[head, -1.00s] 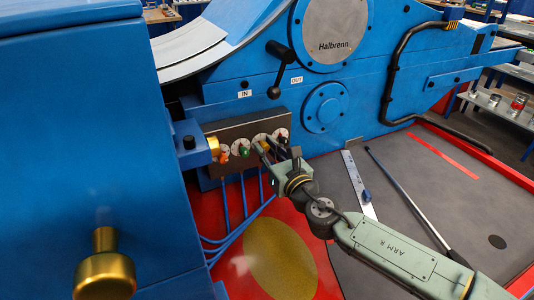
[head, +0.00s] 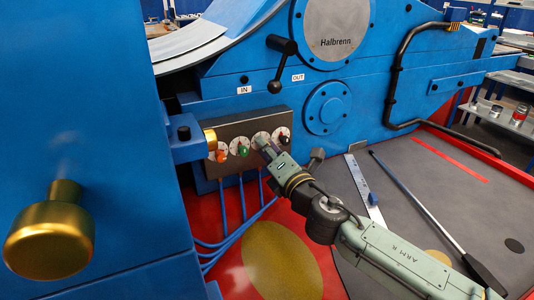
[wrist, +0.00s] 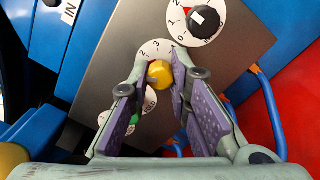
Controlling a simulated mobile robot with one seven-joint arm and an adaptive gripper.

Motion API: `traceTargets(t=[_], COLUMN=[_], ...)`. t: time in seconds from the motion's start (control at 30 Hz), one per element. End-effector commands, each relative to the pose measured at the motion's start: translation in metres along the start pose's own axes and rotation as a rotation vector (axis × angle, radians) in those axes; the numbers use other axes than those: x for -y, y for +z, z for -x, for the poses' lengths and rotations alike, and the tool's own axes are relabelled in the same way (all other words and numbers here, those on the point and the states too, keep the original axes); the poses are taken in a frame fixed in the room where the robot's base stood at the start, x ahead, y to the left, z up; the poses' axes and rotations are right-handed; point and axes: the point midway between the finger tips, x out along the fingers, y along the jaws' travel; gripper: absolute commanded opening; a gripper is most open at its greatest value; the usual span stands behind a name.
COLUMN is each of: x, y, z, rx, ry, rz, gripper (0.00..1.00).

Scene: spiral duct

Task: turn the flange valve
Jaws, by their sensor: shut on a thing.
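A dark metal panel (head: 236,129) carries a row of small knobs on white dials. From left to right they are orange (head: 221,156), green (head: 242,150), yellow and black (head: 284,139). My gripper (head: 262,144) reaches the third dial (head: 259,136) and hides its knob in the head view. In the wrist view the yellow knob (wrist: 160,72) sits between my fingertips, which are shut on it. The black knob (wrist: 203,21) is just beyond, with its white mark near 1. The green knob is mostly behind my left finger. I cannot read which dial is the flange valve.
A black ball-ended lever (head: 277,64) hangs above the panel. A blue block with a brass knob (head: 52,230) fills the left foreground. Blue hoses (head: 243,216) run below the panel. A ruler (head: 365,190) and a long rod (head: 425,210) lie on the grey floor.

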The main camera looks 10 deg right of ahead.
Motion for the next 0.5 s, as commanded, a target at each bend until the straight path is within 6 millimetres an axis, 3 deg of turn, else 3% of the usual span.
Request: traceTargets(t=[0.5], x=[-0.0002], y=[-0.0004], z=[-0.0003], rx=[0.014], ry=[-0.001], rz=[-0.361], gripper=[0.0])
